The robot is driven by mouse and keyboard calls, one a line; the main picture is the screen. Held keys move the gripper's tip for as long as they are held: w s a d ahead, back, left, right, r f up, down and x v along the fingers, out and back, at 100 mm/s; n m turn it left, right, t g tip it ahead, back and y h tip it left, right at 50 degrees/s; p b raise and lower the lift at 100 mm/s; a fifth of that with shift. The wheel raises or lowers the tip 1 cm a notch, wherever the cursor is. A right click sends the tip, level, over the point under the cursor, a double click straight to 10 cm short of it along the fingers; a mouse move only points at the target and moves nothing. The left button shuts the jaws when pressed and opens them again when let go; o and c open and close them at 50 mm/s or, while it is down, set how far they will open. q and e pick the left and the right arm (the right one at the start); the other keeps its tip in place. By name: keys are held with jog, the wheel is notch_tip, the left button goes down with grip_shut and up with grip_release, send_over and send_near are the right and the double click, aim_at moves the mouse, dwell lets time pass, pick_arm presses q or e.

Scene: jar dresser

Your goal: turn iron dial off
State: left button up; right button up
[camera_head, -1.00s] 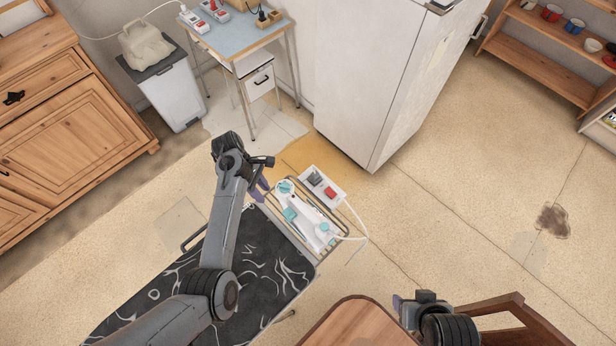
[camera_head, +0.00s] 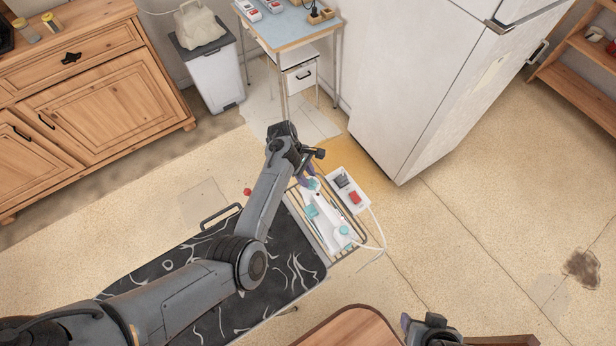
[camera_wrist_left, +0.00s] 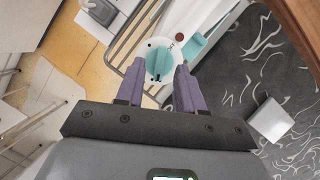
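The white and teal iron (camera_head: 325,216) lies on the wire rack (camera_head: 350,244) at the end of the ironing board (camera_head: 215,270). Its round white dial with a teal grip bar (camera_wrist_left: 158,62) shows in the left wrist view. My left gripper (camera_wrist_left: 160,68) is open, with its purple fingertips on either side of the dial; contact is unclear. In the head view this gripper (camera_head: 306,174) is at the iron's far end, partly hidden by my arm. My right gripper (camera_head: 406,322) is at the bottom edge, mostly cut off, and its opening cannot be made out.
A white box with a red switch (camera_head: 349,189) sits beside the iron, with a white cable near it. A white fridge (camera_head: 420,90) stands behind. A brown wooden surface (camera_head: 350,328) is at the bottom. A white block (camera_wrist_left: 270,120) rests on the dark board cover.

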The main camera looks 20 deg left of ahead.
pick_arm(q)
jog(key=shift+d+f, duration=0.25)
jog(key=shift+f, duration=0.35)
jog(key=shift+c, duration=0.3)
grip_shut()
